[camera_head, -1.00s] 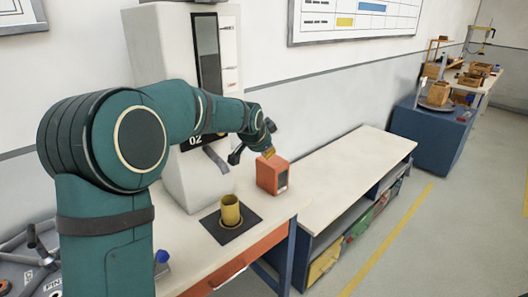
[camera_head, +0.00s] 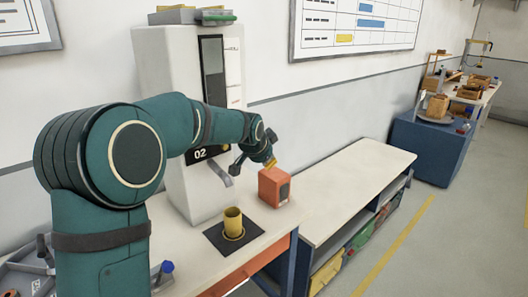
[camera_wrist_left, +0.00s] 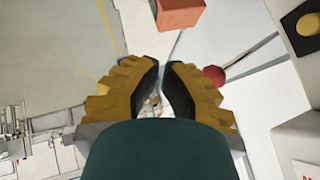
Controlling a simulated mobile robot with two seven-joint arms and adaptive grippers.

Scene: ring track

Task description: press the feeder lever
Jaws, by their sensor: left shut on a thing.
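The feeder is a tall white machine (camera_head: 185,75) marked 02, with a grey slanted spout (camera_head: 219,172) above a yellow cup (camera_head: 233,222). In the left wrist view, a red ball knob (camera_wrist_left: 214,76) on a thin rod, which looks like the lever, is just right of my right-hand finger; I cannot tell whether they touch. It is not clear in the head view. My left gripper (camera_head: 270,162) is beside the machine, above an orange box (camera_head: 273,187). Its fingers (camera_wrist_left: 163,75) are nearly together; what lies between them I cannot make out. My right gripper is not in view.
The cup stands on a black mat (camera_head: 213,235) on the worktable. The orange box also shows in the wrist view (camera_wrist_left: 180,14). A long, bare-topped bench (camera_head: 350,175) stands to the right, with bins below. A blue cabinet (camera_head: 428,148) and open floor lie beyond.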

